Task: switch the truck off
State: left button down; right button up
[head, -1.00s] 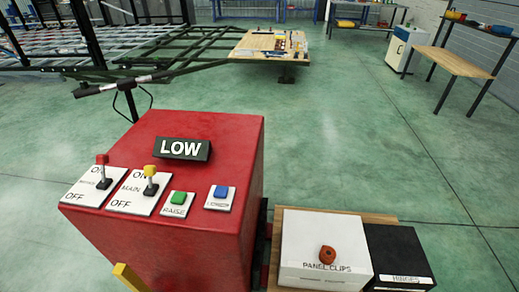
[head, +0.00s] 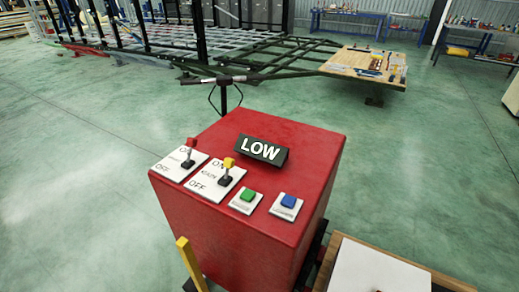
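The red truck control box (head: 250,240) stands in the centre of the head view. On its top are a red-tipped lever (head: 190,149) and a yellow-tipped lever (head: 227,170), each on a white plate marked ON at the far end and OFF at the near end. Both levers stand up with their tips toward the ON side. A green button (head: 248,196) and a blue button (head: 288,201) sit to their right. A black sign reading LOW (head: 262,151) stands behind them. Neither of my grippers shows in the view.
A handlebar (head: 220,79) rises behind the box. A white box (head: 375,268) on a wooden surface stands at the lower right. The trailer frame with a wooden board (head: 350,62) is farther back. Green floor is clear on the left and right.

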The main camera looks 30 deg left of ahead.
aim_at(229, 163)
jog(key=i+l+u, duration=0.1)
jog(key=l+u, duration=0.6)
jog(key=l, duration=0.2)
